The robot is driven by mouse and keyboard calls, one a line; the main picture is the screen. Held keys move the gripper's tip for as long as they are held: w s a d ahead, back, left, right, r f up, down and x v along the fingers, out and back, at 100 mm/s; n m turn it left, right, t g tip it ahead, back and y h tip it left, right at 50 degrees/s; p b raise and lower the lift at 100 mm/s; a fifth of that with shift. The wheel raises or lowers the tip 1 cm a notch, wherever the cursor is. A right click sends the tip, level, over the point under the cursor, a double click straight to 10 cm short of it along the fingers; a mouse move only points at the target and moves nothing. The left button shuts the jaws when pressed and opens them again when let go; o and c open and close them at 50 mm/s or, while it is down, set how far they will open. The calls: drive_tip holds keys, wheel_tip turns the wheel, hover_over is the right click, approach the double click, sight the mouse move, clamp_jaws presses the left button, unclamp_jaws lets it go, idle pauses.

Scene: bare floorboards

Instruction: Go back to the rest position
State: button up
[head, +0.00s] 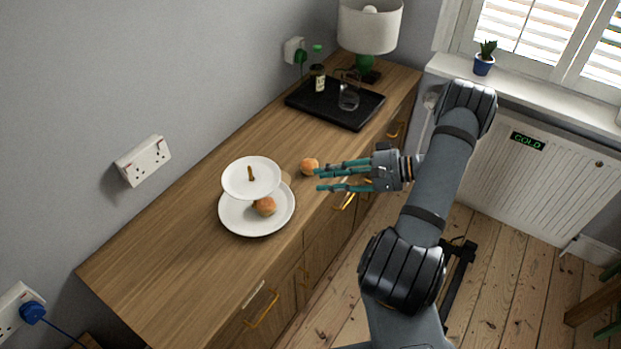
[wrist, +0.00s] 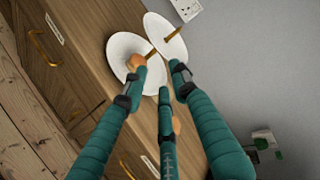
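My gripper (head: 343,176) has teal fingers and is held out over the front edge of the wooden sideboard (head: 150,270). In the wrist view the fingers of my gripper (wrist: 158,88) are spread apart with nothing seen between them. A white two-tier stand (head: 236,218) is on the sideboard, left of the gripper, and also shows in the wrist view (wrist: 120,50). An orange-brown bun (head: 264,206) rests on its lower plate. A second bun (head: 309,166) is on the sideboard top just beyond the fingertips; a finger partly hides it in the wrist view.
A black tray (head: 312,105) with a dark bottle (head: 318,78) and a clear glass item (head: 348,98) is farther back. A lamp (head: 370,28) stands at the far end. A white radiator (head: 540,180) is at right. The sideboard's near left part is clear.

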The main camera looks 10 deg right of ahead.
drive_tip(key=shift+s+d+r, duration=0.15)
drive_tip(key=shift+d, duration=0.25)
drive_tip(key=p+x, duration=0.1)
drive_tip(key=x, duration=1)
drive_tip(key=shift+a+r, duration=0.3)
drive_tip(key=shift+a, duration=0.1)
drive_tip(key=shift+f, duration=0.15)
